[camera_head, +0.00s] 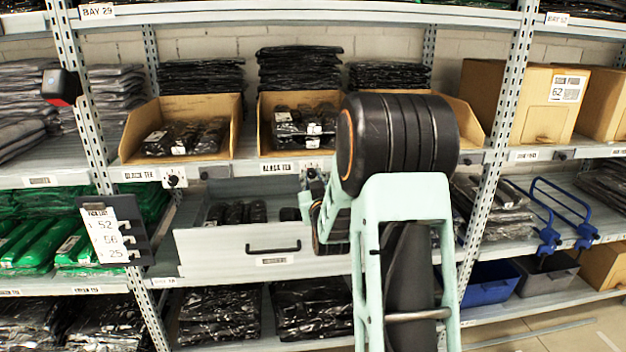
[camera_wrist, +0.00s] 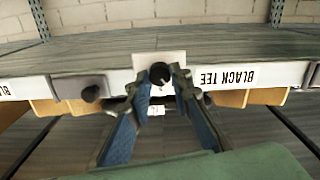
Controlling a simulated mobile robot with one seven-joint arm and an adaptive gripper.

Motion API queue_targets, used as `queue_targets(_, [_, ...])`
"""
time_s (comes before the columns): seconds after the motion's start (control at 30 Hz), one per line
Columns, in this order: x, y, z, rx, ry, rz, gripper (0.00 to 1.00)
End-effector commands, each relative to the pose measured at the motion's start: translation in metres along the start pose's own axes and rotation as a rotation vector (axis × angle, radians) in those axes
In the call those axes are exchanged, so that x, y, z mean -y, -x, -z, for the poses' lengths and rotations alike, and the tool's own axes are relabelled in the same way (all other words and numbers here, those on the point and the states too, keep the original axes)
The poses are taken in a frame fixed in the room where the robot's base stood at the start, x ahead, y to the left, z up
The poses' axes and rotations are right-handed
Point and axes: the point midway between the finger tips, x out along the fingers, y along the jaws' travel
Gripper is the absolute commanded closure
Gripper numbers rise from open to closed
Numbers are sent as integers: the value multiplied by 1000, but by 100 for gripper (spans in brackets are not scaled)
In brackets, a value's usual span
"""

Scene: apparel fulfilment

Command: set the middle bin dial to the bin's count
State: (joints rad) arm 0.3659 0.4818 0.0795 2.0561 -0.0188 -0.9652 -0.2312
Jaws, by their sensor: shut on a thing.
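The middle cardboard bin (camera_head: 263,135) holds several dark bagged tees (camera_head: 303,122) and sits on the shelf above a BLACK TEE label (camera_head: 277,168). The middle bin dial shows in the wrist view as a round black knob (camera_wrist: 160,72) on a white plate (camera_wrist: 173,60). My gripper (camera_wrist: 161,86) is shut on this knob, a fingertip on each side. In the head view my gripper (camera_head: 312,188) reaches the shelf edge just right of the label and partly hides the dial. The dial's setting cannot be read.
An open drawer (camera_head: 222,250) juts out below the gripper. The left bin (camera_head: 133,148) has its own dial (camera_head: 174,178). My arm hides much of the right bin (camera_head: 468,122). A pick list (camera_head: 104,228) hangs on the left upright (camera_head: 92,140).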

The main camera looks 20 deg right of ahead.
Motion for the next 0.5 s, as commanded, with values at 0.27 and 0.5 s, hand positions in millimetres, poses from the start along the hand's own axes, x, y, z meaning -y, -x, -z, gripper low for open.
queue_targets(0.27, [0,0,-3,-3,-143,-1,100])
queue_targets(0.5, [0,0,-4,-2,-336,-1,100])
